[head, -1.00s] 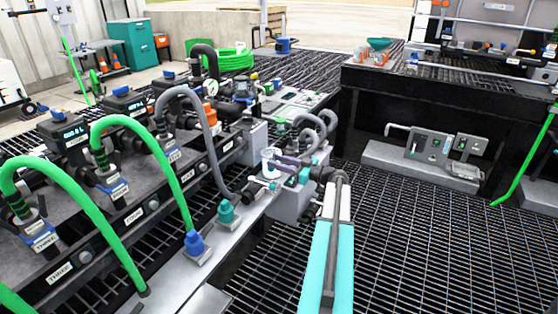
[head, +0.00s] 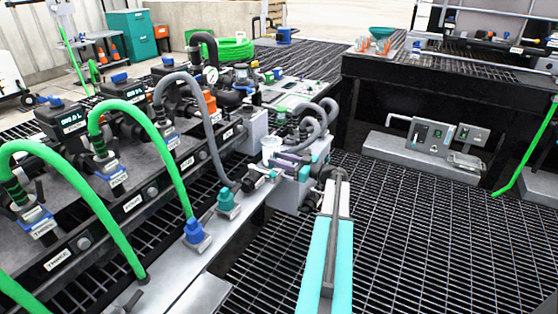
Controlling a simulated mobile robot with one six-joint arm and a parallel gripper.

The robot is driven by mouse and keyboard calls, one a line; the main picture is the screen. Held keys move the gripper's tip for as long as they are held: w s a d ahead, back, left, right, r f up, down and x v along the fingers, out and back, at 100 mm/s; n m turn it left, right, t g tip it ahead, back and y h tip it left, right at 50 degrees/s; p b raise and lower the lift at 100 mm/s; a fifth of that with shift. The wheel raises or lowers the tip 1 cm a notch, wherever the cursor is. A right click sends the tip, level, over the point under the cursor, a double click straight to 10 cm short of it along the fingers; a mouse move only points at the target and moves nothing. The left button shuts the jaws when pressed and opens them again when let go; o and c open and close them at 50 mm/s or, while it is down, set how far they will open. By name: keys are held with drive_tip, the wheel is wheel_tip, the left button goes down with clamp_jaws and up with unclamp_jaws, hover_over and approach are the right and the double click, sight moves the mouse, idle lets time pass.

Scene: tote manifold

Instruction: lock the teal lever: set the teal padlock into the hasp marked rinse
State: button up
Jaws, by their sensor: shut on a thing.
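My gripper (head: 258,181) reaches left from my arm, low over the front ledge of the manifold, beside the grey hose's teal end fitting (head: 228,202). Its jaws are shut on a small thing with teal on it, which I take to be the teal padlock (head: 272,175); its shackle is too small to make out. The jaws look close to the teal fitting, but I cannot tell whether they touch it. I cannot make out the hasp marked rinse or the teal lever. The tags on the manifold (head: 133,203) are small, and I read none as rinse.
Green hoses (head: 160,140) and a grey hose (head: 208,120) arch over the manifold's front, left of my gripper. A white cup (head: 271,150) stands just behind the gripper. A black bench (head: 400,90) stands at back right.

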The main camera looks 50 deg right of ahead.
drive_tip(key=shift+f+b, duration=2.55)
drive_tip(key=shift+f, duration=0.05)
drive_tip(key=o, duration=1.3)
drive_tip(key=shift+s, duration=0.1)
drive_tip(key=p+v, duration=0.3)
drive_tip(key=v, duration=1)
drive_tip(key=shift+s, duration=0.3)
drive_tip(key=shift+s, duration=0.1)
